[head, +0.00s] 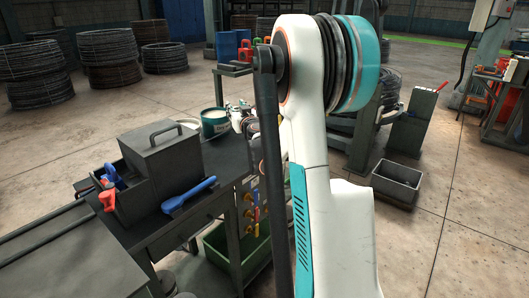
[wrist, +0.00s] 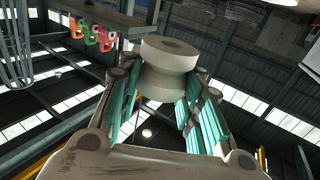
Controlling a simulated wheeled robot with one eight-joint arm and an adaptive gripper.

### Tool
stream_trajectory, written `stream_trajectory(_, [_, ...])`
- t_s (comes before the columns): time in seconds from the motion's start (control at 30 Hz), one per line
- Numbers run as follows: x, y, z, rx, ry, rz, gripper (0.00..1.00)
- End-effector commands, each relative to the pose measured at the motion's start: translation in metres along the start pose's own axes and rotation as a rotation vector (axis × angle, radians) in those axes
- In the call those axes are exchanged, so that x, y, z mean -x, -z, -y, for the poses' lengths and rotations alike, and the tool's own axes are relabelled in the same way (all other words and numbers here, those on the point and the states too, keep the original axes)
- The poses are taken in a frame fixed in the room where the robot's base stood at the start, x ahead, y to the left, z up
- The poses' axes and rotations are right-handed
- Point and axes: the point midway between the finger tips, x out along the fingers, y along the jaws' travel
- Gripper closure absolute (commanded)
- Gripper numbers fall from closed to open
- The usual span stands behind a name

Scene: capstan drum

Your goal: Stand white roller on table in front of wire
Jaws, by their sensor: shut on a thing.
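In the wrist view, the white roller (wrist: 170,58), a spool with wide ends, a narrower middle and a hole in its end face, is between the fingertips of my gripper (wrist: 164,82). My gripper is shut on it, and its end face is seen at a tilt against the roof. In the head view, my arm hides most of my gripper and I cannot make out the roller. The dark table (head: 222,160) stands left of my arm. Wire coils (head: 107,60) stand on the floor at the back left; which wire is the task's I cannot tell.
A grey box with a handle (head: 165,160), a blue tool (head: 189,195) and a tub (head: 214,122) are on the table. A green crate (head: 225,248) is below it. A grey bin (head: 397,182) stands on the floor at right. Coloured clamps (wrist: 92,36) show in the wrist view.

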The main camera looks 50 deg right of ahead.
Motion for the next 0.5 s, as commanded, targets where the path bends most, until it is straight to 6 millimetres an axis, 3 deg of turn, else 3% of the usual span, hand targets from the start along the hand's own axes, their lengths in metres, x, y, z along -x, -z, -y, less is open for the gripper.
stream_trajectory(0.17, [-0.001, -0.019, -0.004, 0.0, -0.013, 0.0, 0.91])
stream_trajectory(0.5, [-0.001, -0.102, -0.003, 0.0, -0.012, 0.0, 0.91])
